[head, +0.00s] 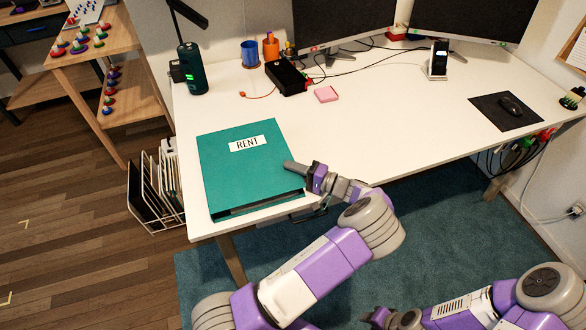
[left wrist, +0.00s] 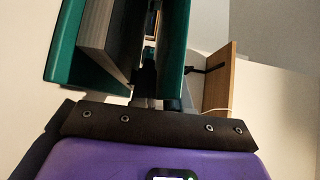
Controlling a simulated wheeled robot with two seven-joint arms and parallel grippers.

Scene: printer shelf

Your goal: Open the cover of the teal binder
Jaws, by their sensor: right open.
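The teal binder (head: 235,175) lies flat on the front left part of the white desk, with a white RENT label on its cover (head: 265,155). The cover looks closed in the head view. My left gripper (head: 292,166) is at the binder's right edge, with one finger over the cover. In the left wrist view, the cover (left wrist: 176,45) and the page block (left wrist: 98,35) show with a gap between them, and a dark finger (left wrist: 146,75) reaches into it. The other finger is mostly hidden. My right gripper (head: 376,318) is low at the bottom edge, away from the desk.
The white desk (head: 400,110) is clear right of the binder. Behind stand a dark green bottle (head: 192,70), a black box (head: 287,77) and a pink note pad (head: 326,94). A wire rack (head: 150,190) stands on the floor left of the desk.

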